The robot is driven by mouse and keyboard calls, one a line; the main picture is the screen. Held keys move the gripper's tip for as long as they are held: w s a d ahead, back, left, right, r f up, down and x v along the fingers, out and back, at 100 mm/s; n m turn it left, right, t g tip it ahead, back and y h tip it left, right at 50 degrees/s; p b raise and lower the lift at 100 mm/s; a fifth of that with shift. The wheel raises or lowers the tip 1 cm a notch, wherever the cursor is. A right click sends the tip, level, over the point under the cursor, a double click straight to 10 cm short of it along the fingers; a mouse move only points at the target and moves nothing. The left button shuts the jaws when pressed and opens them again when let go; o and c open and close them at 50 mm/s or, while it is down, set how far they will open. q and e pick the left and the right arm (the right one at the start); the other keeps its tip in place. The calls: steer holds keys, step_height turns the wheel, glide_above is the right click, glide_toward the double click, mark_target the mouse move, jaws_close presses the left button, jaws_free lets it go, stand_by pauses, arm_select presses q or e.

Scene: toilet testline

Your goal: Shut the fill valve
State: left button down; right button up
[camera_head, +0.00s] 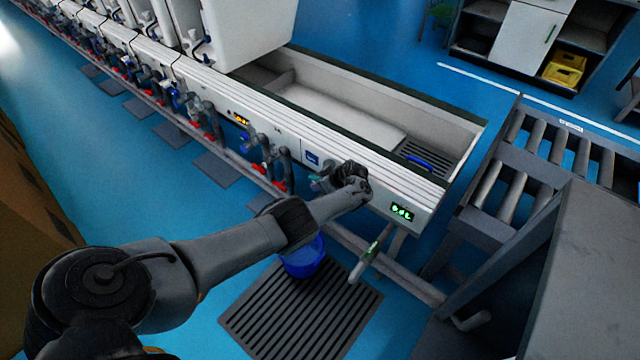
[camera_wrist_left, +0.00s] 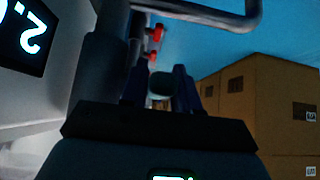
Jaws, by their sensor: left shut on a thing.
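My left gripper (camera_head: 352,178) reaches in from the left to the front of the test line's near station and hides most of the fittings there. In the left wrist view its two dark fingers (camera_wrist_left: 160,92) are closed on the end of a rounded grey-green piece (camera_wrist_left: 161,83), which seems to be the fill valve's handle. A bit of a teal fitting (camera_head: 318,179) shows beside the gripper in the head view. The valve's body and its exact angle are hidden. My right gripper is not in view.
A green-lit display (camera_head: 402,212) sits right of my gripper. A blue bucket (camera_head: 303,262) stands below my forearm, by a dark floor grate (camera_head: 300,312). A pale handle with a green part (camera_head: 364,263) hangs in front. A roller conveyor (camera_head: 540,150) is at the right.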

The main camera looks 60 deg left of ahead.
arm_select(q)
steer(key=c, duration=0.9)
jaws_free()
steer(key=shift+w+d+r+p, duration=0.1)
steer(key=shift+d+r+p, duration=0.2)
steer(key=shift+r+p, duration=0.1)
steer(key=p+v, duration=0.5)
steer(key=v, duration=0.4)
steer(key=shift+d+r, duration=0.25)
steer(key=shift+d, duration=0.1)
